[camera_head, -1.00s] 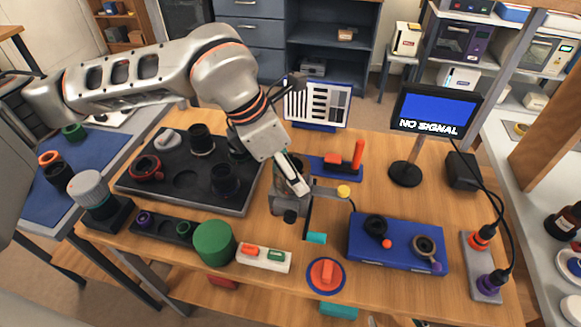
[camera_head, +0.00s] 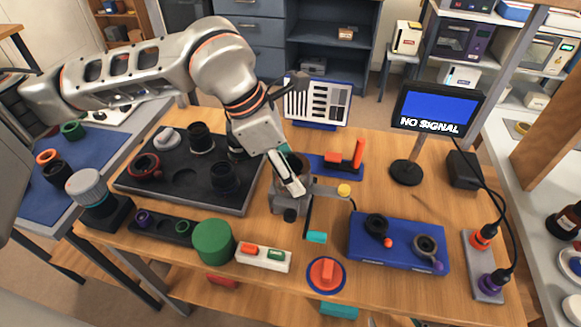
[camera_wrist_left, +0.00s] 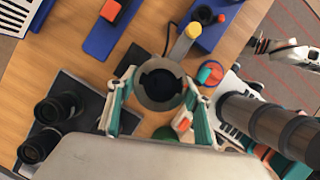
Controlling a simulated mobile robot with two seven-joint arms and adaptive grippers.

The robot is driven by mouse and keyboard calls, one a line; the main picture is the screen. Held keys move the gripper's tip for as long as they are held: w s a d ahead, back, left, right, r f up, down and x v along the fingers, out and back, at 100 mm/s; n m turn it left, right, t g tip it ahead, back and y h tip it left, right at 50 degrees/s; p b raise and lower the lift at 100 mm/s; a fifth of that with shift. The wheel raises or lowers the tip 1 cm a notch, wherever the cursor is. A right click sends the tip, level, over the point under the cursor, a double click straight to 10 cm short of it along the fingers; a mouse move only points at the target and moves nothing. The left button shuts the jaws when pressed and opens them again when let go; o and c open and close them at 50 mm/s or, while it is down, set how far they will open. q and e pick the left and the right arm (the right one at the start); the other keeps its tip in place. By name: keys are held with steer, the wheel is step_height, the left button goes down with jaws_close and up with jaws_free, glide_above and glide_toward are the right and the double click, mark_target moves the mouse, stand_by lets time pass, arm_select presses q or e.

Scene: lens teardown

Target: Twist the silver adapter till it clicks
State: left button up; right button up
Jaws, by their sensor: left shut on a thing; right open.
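The silver adapter (camera_wrist_left: 160,106) shows in the left wrist view as a grey ring with a dark opening. It is between the two fingers of my left gripper (camera_wrist_left: 159,83), which is shut on it from both sides. In the head view my left gripper (camera_head: 289,181) points down at the grey holder (camera_head: 283,203) in the middle of the table; its fingers hide most of the adapter there. I cannot tell from the pictures how far the adapter is turned. My right gripper (camera_wrist_left: 272,46) shows small at the right of the left wrist view, open, away from the adapter.
A dark tray (camera_head: 185,180) with lens parts lies left of the holder. A yellow knob (camera_head: 343,191) sticks out on its right. A blue box (camera_head: 397,247) is front right, a monitor (camera_head: 433,111) behind it. A green cylinder (camera_head: 213,242) stands in front left.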

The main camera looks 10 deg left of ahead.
arm_select(q)
steer(key=shift+m, duration=0.4)
steer(key=shift+m+g+h, duration=0.3)
steer(key=shift+m+g, duration=0.2)
steer(key=shift+m, duration=0.6)
steer(key=shift+m+g, duration=0.5)
steer(key=shift+m, duration=0.8)
steer(key=shift+m, duration=0.6)
steer(key=c, duration=0.3)
steer(key=o, duration=1.5)
